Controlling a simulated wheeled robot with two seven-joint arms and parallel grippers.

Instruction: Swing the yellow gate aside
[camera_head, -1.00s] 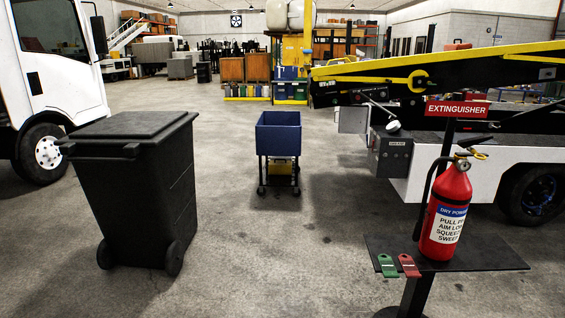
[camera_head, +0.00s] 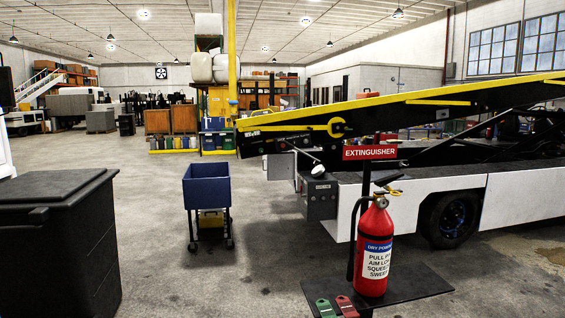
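I cannot pick out a yellow gate for certain. The belt loader (camera_head: 385,112) stands at the right with its long black conveyor sloping up to the right. A yellow rail (camera_head: 440,97) runs along the conveyor's upper edge, and a yellow bracket (camera_head: 335,128) sits on its side near the lower end. A grey box (camera_head: 319,197) hangs at the loader's front corner, with a rounded white piece on a stalk above it. Neither of my grippers is in view.
A fire extinguisher (camera_head: 374,250) stands on a black stand (camera_head: 415,283) with green and red tags, close in front of the loader. A blue cart (camera_head: 207,187) is left of the loader. A black wheeled bin (camera_head: 60,240) is at the near left.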

